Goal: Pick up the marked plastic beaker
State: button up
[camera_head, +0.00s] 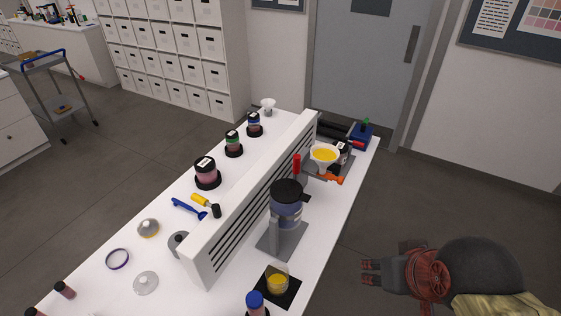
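A small clear beaker (277,282) with yellow contents stands upright on a black square mat (264,293) near the front of the white bench. It looks like the marked plastic beaker, but markings are too small to make out. My gripper (367,273) is in the lower right, off the bench and well to the right of the beaker. Its two reddish fingertips point left and look apart, with nothing between them.
A blue-capped bottle (255,303) stands close in front of the mat. A device with a blue container (286,205) stands just behind it. A slotted white divider (252,210) runs along the bench. A funnel with yellow powder (324,155) is farther back. The floor at right is clear.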

aim_at(277, 272)
jog(key=k+j+z, duration=0.1)
jog(key=k, duration=0.4)
jog(key=k+j+z, duration=0.15)
jog(key=k+j, duration=0.15)
jog(key=k, duration=0.2)
